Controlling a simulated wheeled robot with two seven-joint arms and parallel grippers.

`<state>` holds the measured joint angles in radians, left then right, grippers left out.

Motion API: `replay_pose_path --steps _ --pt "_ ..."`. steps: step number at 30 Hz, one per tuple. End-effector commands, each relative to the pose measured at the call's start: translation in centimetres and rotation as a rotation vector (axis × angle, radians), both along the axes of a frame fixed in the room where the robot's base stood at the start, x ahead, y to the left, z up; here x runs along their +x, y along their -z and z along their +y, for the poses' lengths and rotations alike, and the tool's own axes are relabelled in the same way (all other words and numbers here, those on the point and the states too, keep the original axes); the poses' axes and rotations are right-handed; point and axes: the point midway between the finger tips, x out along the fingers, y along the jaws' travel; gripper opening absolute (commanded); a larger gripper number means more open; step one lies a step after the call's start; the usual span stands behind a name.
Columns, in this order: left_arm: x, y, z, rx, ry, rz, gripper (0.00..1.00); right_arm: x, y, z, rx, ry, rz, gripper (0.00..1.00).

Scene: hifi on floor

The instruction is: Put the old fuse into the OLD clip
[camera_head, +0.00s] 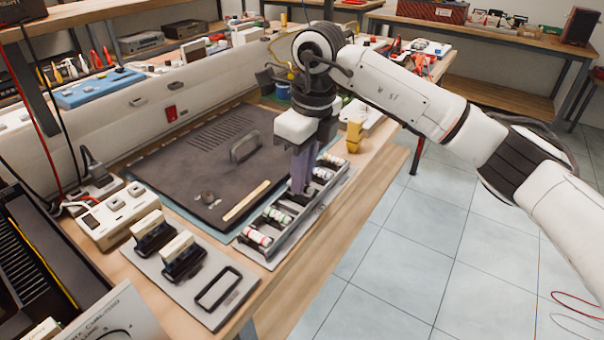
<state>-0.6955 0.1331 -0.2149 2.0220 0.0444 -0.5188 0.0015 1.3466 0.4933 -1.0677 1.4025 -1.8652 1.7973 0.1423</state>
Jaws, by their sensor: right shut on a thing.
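A long grey fuse tray (318,208) lies along the front edge of the bench. Several striped fuses sit in it, such as a red-and-white one (257,237) at the near end and another (333,160) at the far end. My right gripper (298,190) points down over the middle of the tray, its fingertips at or just above it. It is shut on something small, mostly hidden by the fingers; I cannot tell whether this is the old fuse. No OLD label is readable, so I cannot tell which clip is OLD. My left gripper is out of view.
A dark panel with a handle (246,147) lies left of the tray. A grey plate (150,267) with two black-and-white holders (183,257) stands nearer. A yellow object (354,136) is beyond the gripper. Floor is open to the right.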

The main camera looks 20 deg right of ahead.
Motion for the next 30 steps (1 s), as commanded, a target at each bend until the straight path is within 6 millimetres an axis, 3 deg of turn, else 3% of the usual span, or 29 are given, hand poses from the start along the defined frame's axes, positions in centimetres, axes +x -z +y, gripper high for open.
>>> replay_pose_path --steps 30 --pt "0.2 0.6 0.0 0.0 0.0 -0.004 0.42 0.0 1.2 0.0 0.0 0.0 0.0 0.0"
